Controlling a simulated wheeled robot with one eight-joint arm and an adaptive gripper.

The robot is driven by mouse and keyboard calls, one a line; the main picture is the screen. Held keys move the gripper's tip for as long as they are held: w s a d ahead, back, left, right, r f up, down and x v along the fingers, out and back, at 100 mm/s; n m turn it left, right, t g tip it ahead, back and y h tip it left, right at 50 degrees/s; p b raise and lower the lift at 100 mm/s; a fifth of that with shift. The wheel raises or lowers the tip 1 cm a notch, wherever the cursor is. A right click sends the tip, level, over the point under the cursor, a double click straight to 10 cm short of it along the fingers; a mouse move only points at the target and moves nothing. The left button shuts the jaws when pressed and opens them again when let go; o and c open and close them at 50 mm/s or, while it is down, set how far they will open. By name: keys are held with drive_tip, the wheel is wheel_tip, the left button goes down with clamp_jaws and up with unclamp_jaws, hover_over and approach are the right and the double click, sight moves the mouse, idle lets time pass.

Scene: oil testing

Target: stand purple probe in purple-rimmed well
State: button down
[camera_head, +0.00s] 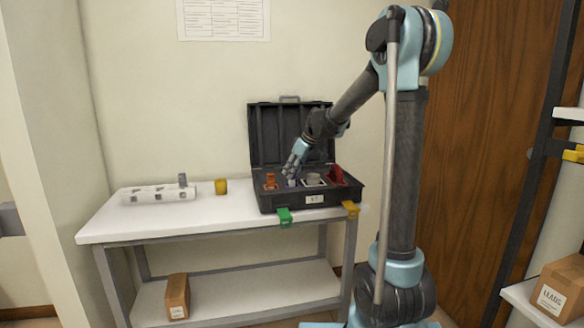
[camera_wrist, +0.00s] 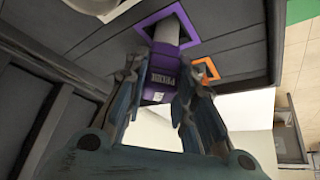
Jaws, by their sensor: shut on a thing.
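My gripper (camera_head: 291,174) is inside the open black case on the table. In the wrist view my gripper (camera_wrist: 159,75) is shut on the purple probe (camera_wrist: 162,76), one finger on each side. The purple probe (camera_head: 292,183) is small and partly hidden by the fingers in the head view. Its grey end (camera_wrist: 167,30) points at the purple-rimmed well (camera_wrist: 190,22) and overlaps its opening in the wrist view. The end seems to be at or in the opening; how deep I cannot tell.
The black case (camera_head: 275,207) also holds an orange item (camera_head: 270,181) and a red item (camera_head: 337,174). An orange-rimmed well (camera_wrist: 215,70) is beside the purple one. A white rack (camera_head: 150,197) and a yellow cup (camera_head: 220,187) stand left on the table. The raised lid (camera_head: 285,130) is behind.

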drive_tip(key=shift+f, duration=0.6)
drive_tip(key=shift+f, duration=0.5)
idle(1.2)
drive_tip(key=c, duration=1.6)
unclamp_jaws()
drive_tip(key=shift+s, duration=0.1)
drive_tip(key=shift+r, duration=0.1)
drive_tip(key=v, duration=1.1)
